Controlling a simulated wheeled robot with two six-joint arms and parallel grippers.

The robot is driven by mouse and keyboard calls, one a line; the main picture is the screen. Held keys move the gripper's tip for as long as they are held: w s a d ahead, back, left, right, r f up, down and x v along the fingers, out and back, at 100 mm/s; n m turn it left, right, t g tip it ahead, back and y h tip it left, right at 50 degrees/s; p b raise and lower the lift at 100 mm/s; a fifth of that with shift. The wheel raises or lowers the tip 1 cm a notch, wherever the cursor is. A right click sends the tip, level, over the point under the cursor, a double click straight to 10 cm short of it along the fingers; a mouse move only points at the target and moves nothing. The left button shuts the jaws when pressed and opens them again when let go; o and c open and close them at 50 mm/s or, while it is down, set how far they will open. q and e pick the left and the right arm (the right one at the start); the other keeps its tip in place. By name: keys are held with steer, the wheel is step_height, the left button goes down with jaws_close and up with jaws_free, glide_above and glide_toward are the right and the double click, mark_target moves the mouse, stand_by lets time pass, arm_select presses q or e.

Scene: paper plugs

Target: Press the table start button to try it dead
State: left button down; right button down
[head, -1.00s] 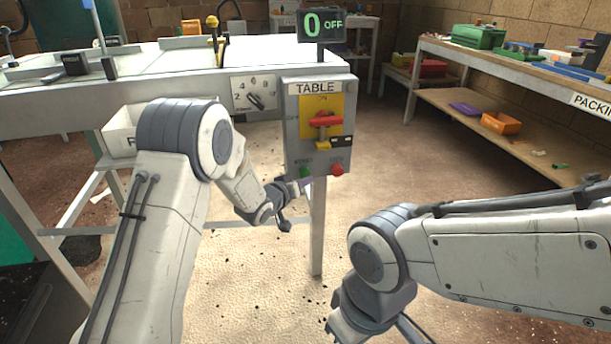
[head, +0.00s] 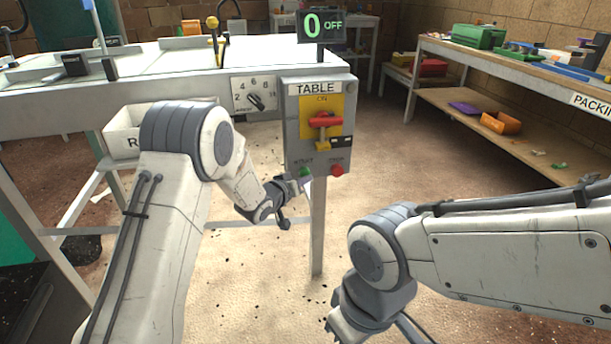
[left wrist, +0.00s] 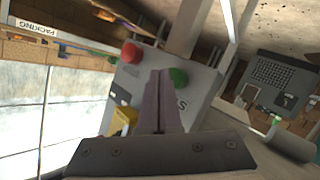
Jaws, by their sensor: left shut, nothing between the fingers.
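The table control box (head: 296,128) is a grey box labelled TABLE at the table's front corner. Its green start button (head: 304,172) is low on the left, beside the red stop button (head: 337,170). My left gripper (head: 303,182) is shut and empty, with its tips at the green button. In the left wrist view the shut fingers (left wrist: 160,80) overlap the edge of the green button (left wrist: 179,76); whether they touch it I cannot tell. The red button (left wrist: 131,53) is apart from them. My right gripper (head: 345,328) is partly cut off at the bottom.
The display (head: 321,25) above reads 0 OFF. A dial (head: 255,96) is left of the box. A packing bench (head: 530,82) stands at the right, with open floor between.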

arm_select(q)
steer(key=shift+w+a, duration=0.1)
steer(key=shift+w, duration=0.4)
stand_by(0.4)
steer(key=shift+s, duration=0.1)
steer(key=shift+s+d, duration=0.25)
steer(key=shift+s, duration=0.55)
steer(key=shift+s+d, duration=0.2)
steer(key=shift+s, duration=0.6)
steer(key=shift+s+d, duration=0.2)
steer(key=shift+s, duration=0.65)
steer(key=shift+s+d, duration=0.2)
steer(key=shift+s, duration=0.6)
steer(key=shift+d+r, duration=0.1)
